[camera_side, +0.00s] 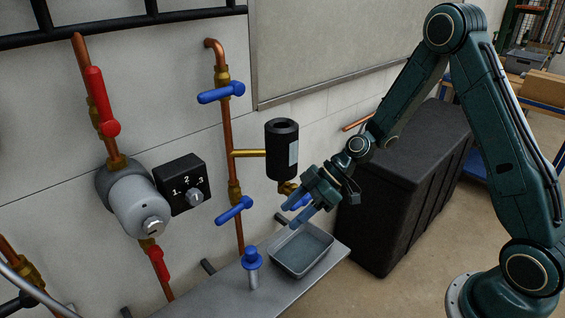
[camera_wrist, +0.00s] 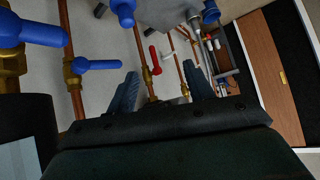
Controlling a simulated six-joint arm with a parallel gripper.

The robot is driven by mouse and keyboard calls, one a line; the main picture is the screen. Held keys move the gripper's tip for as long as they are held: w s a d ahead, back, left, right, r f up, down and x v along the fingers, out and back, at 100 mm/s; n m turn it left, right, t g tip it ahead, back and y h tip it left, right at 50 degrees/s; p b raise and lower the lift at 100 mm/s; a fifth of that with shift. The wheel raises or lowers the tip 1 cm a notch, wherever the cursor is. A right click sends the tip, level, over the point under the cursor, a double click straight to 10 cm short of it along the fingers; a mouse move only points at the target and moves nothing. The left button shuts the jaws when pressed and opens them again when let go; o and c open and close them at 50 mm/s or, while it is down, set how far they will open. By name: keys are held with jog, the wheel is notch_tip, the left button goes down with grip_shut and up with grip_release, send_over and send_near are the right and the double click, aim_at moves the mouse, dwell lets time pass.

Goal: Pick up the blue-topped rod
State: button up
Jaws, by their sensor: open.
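The blue-topped rod (camera_side: 253,268) stands upright on the grey shelf (camera_side: 205,297) in the side view, left of the grey tray. It has a blue cap and a pale metal stem. My gripper (camera_side: 295,213) is open and empty. It is above the tray, to the right of the rod and higher, with its fingers pointing down-left. In the wrist view the two fingers of my gripper (camera_wrist: 162,82) stand apart with nothing held between them.
The grey tray (camera_side: 330,252) sits below my gripper. Copper pipes with blue valve handles (camera_side: 234,209) and a black cylinder (camera_side: 282,150) stand out from the wall behind. A grey canister (camera_side: 137,205) and black dial box (camera_side: 184,184) are further left. A large black box (camera_side: 405,190) is at right.

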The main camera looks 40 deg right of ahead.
notch_tip(320, 180, down, 10)
jog(key=w+t+y, duration=0.2)
jog(key=m+t, duration=0.3)
jog(key=t, duration=0.1)
send_near(253, 272)
jog(key=s+d, duration=0.1)
jog(key=d, duration=0.2)
jog(key=shift+s+d+f, duration=0.1)
jog(key=shift+s+f, duration=0.2)
jog(key=shift+f, duration=0.05)
jog(key=shift+x, duration=4.35)
jog(key=shift+w+d+f, duration=0.1)
jog(key=shift+x, duration=2.6)
jog(key=shift+w, duration=0.1)
